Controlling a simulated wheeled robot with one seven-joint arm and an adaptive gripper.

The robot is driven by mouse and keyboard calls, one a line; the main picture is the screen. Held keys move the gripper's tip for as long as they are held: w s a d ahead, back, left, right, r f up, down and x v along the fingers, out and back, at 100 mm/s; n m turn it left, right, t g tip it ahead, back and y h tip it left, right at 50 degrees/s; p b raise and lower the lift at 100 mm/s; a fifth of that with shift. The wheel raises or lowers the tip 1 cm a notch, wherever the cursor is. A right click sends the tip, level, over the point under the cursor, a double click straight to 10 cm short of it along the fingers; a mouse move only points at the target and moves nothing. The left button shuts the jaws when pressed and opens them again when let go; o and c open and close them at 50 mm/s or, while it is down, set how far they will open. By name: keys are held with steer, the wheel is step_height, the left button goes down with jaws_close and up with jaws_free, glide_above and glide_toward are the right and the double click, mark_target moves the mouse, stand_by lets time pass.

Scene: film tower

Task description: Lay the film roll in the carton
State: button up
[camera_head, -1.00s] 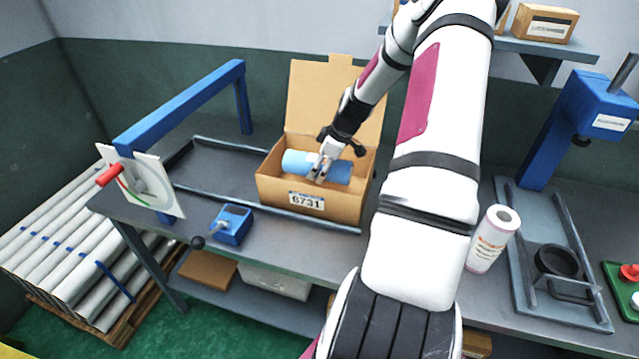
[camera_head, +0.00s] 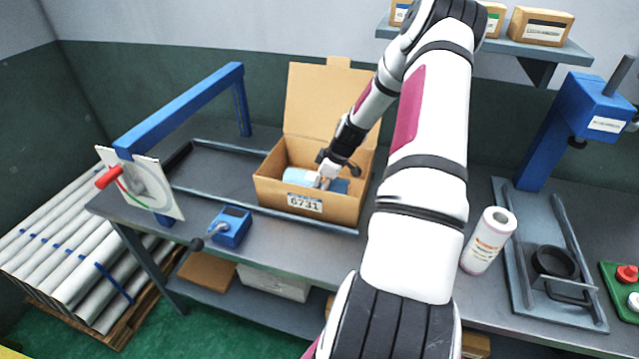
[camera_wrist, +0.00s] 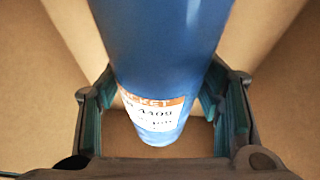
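The film roll (camera_head: 299,176) is blue and lies low inside the open carton (camera_head: 270,189), below its rim. In the wrist view the roll (camera_wrist: 165,50) runs from the top edge down between the fingers, and its white and orange label faces the camera. My gripper (camera_head: 321,182) reaches down into the carton.
The carton's lid stands open at the back, and its front label reads 6731. A blue control box (camera_head: 231,227) with a lever is at front left. A white roll (camera_head: 487,241) stands on the bench (camera_head: 300,242) to the right. A blue press (camera_head: 590,105) is further right.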

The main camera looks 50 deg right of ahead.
steer(key=o, duration=0.3)
steer(key=shift+r, duration=0.1)
steer(key=v, duration=1.2)
steer(key=shift+r, duration=0.1)
steer(key=a+r+m+g+h, duration=0.1)
steer(key=a+r+h, duration=0.1)
steer(key=a+r, duration=1.9)
steer(key=s+a+r+m, duration=0.1)
steer(key=s+a+r, duration=0.1)
steer(key=s+a, duration=0.3)
steer(key=s+a+r+m+t, duration=0.1)
steer(key=s+a+r, duration=0.1)
steer(key=s+a, duration=0.2)
steer(key=s+a+r+m+t+y, duration=0.1)
steer(key=s+a+r, duration=0.1)
steer(key=s+a, duration=0.3)
steer(key=shift+s+a+r+m, duration=0.1)
steer(key=shift+s+a+m, duration=0.1)
steer(key=shift+a, duration=0.8)
steer(key=shift+s+a+r+m, duration=0.1)
steer(key=shift+s+a+m, duration=0.1)
steer(key=shift+a, duration=0.8)
